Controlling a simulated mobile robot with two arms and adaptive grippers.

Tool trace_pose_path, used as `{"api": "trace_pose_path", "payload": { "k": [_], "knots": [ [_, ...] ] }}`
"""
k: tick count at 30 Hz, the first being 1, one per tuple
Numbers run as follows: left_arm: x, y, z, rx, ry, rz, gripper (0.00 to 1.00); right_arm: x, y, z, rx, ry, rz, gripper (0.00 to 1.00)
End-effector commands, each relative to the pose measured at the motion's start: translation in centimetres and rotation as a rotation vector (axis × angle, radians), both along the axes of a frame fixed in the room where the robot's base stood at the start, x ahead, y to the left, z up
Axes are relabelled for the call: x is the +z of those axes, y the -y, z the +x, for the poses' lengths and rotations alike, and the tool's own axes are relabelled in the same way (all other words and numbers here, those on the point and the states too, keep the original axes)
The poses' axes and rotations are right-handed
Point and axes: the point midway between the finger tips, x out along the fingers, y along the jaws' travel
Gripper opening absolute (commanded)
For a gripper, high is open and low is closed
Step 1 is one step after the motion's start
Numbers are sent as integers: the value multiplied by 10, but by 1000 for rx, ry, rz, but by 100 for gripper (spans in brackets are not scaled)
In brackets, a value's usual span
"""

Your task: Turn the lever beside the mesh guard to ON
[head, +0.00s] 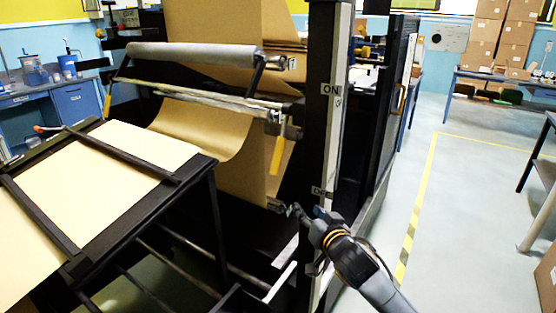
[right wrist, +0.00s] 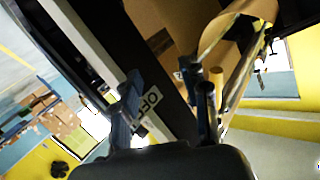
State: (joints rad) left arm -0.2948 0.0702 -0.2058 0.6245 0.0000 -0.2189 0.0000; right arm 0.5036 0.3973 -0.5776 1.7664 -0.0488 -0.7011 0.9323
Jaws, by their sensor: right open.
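A dark post with a pale front face carries an ON label (head: 331,90) high up and an OFF label (head: 322,192) low down. My right gripper (head: 305,211) is at the post, just below the OFF label. In the right wrist view its two fingers (right wrist: 165,108) are apart, with the OFF label (right wrist: 152,98) showing between and behind them. A short brown cylinder (right wrist: 215,77) shows near the right-hand finger; I cannot tell whether it is the lever's grip or whether it touches. A dark panel (head: 391,95), possibly the mesh guard, stands right of the post. My left gripper is out of view.
A kraft paper machine with a grey roller (head: 195,54) and a hanging yellow handle (head: 277,156) stands left of the post. A black-framed paper table (head: 205,165) is at the left. The floor (head: 460,190) to the right is clear, marked with yellow tape.

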Motion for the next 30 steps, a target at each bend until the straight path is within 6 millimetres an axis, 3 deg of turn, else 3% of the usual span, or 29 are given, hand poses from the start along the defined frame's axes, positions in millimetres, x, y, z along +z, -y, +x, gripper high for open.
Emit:
{"api": "trace_pose_path", "payload": {
  "k": [1,3,6,8,14,24,30],
  "knots": [
    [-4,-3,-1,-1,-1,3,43,32,-9,-4,18,51,23,45],
    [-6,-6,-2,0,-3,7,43,67,-18,-12,37,99,58,45],
    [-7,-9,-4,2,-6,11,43,98,-27,-22,56,142,91,45],
    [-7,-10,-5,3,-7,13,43,109,-31,-25,64,156,102,45],
    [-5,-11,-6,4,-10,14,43,114,-38,-6,65,160,108,45],
    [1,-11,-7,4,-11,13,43,114,-59,58,66,160,107,45],
    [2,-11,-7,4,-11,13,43,113,-68,87,65,159,108,45]
  ]
}}
